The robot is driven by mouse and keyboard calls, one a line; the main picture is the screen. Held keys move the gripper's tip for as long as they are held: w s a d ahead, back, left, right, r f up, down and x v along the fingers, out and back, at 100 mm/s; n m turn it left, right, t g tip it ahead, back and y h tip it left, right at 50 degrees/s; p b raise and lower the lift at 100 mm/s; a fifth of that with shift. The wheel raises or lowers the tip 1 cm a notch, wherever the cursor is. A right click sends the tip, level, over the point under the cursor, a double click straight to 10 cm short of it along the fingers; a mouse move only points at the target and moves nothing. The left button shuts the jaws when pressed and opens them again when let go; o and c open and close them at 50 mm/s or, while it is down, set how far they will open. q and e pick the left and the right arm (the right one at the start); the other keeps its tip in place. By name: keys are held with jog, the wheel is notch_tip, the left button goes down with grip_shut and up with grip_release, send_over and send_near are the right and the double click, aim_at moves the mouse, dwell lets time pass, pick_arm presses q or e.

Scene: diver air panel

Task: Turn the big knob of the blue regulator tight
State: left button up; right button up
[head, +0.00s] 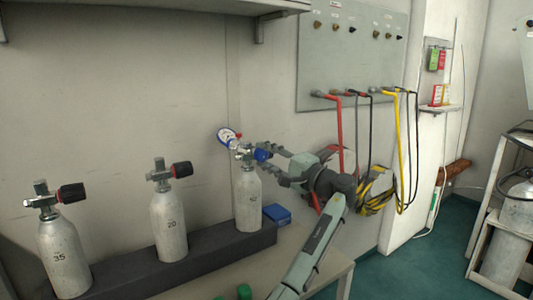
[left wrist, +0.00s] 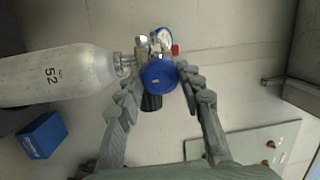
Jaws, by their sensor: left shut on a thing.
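The blue regulator sits on the valve of the right-hand grey cylinder (head: 248,200), which stands upright in the dark rack. Its big round blue knob (head: 262,155) faces right in the head view, and its blue-rimmed gauge (head: 227,136) is at the upper left. My left gripper (head: 268,160) reaches in from the right and is shut on the big knob. In the left wrist view the big knob (left wrist: 159,77) lies between the fingertips, with the cylinder (left wrist: 60,77) lying across the left. A black valve knob (left wrist: 151,102) shows just below it. My right gripper is out of view.
Two more cylinders, (head: 168,222) and (head: 64,255), stand to the left in the rack (head: 190,268). A blue box (head: 277,214) lies behind the rack. A wall panel (head: 350,55) with red, black and yellow hoses hangs at the right.

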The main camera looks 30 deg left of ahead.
pick_arm(q)
jog(key=m, duration=0.5)
jog(key=shift+t, duration=0.3)
jog(key=m, duration=0.4)
jog(key=shift+h, duration=0.3)
jog(key=m, duration=0.4)
jog(key=shift+m, duration=0.3)
jog(key=shift+s+m+t+h, duration=0.1)
jog(key=shift+m+t+h, duration=0.25)
jog(key=shift+m, duration=1.55)
jog(key=o, duration=1.1)
jog(key=shift+o, duration=0.2)
jog(key=v, duration=1.2)
